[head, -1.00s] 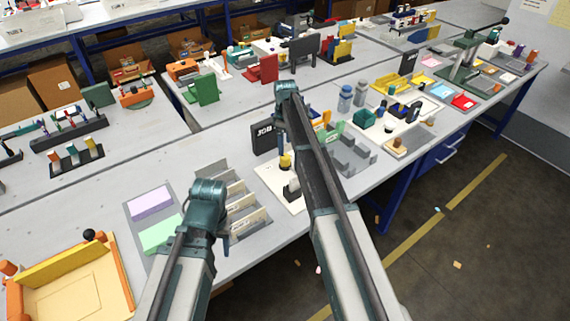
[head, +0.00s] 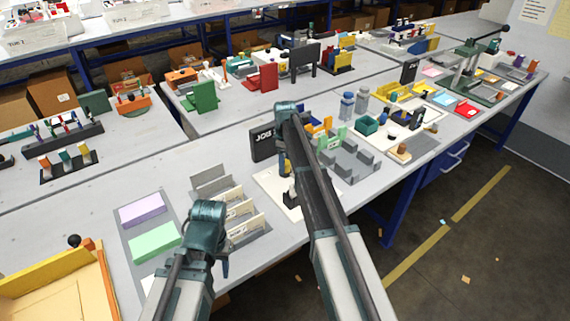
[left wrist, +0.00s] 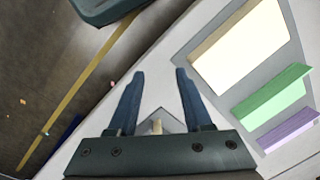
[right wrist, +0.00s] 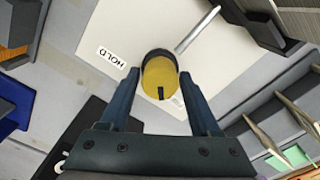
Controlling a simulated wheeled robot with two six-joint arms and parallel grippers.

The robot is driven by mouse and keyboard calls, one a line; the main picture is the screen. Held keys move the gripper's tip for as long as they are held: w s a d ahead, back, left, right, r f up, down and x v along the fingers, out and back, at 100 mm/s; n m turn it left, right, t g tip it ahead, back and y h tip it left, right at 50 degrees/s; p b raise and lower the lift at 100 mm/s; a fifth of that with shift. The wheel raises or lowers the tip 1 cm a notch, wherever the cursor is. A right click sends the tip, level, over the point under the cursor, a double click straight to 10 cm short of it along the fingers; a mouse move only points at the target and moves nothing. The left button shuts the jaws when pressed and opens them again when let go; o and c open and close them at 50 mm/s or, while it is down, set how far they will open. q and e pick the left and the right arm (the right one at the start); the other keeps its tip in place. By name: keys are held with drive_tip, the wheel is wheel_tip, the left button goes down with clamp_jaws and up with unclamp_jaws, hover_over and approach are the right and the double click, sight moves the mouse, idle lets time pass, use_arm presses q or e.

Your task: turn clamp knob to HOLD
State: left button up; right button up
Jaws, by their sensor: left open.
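The yellow clamp knob (right wrist: 159,86) has a dark notch and stands on a pale plate (right wrist: 215,62) in the right wrist view. The notch points toward the bottom of that picture. A "HOLD" label (right wrist: 111,58) is printed on the plate left of the knob. My right gripper (right wrist: 160,74) is open, with one finger on each side of the knob; contact cannot be told. In the head view the right gripper (head: 284,168) is over the plotter plate and largely covers the knob. My left gripper (left wrist: 160,72) is open and empty above the table edge.
A metal rod (right wrist: 197,30) lies close to the knob. A black "JOB" sign (head: 264,142) stands behind the plate. Card slots (head: 240,215) and lilac and green pads (head: 153,241) are near my left gripper.

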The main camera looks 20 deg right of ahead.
clamp_jaws()
drive_tip(key=shift+m, duration=0.3)
drive_tip(key=m, duration=0.8)
drive_tip(key=shift+m, duration=0.3)
drive_tip(key=m, duration=0.8)
drive_tip(key=shift+m, duration=0.5)
